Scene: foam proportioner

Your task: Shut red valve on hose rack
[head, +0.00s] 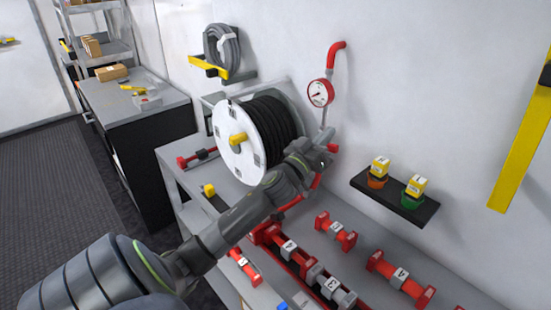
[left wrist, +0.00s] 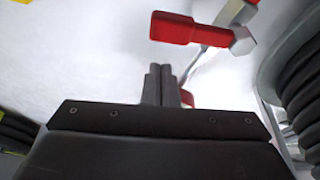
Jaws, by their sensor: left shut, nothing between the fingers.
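The hose rack holds a white reel (head: 228,150) wound with black hose (head: 270,128), on the bench against the wall. A pipe with a red-rimmed gauge (head: 320,92) runs down the wall beside it. A red valve handle (head: 333,148) shows just past my left gripper (head: 322,160). In the left wrist view the red handle (left wrist: 174,28) sticks out sideways from a grey nut on the pipe. My left gripper's fingers (left wrist: 160,72) are shut and empty, just below the handle in that view, apparently apart from it. My arm hides part of the lower pipe. My right gripper is not in view.
Several red numbered fittings (head: 336,231) lie on the bench right of my arm. A black wall shelf (head: 395,198) with two small pots is to the right. A coiled grey hose (head: 222,46) hangs above the reel. Wall space right of the gauge is clear.

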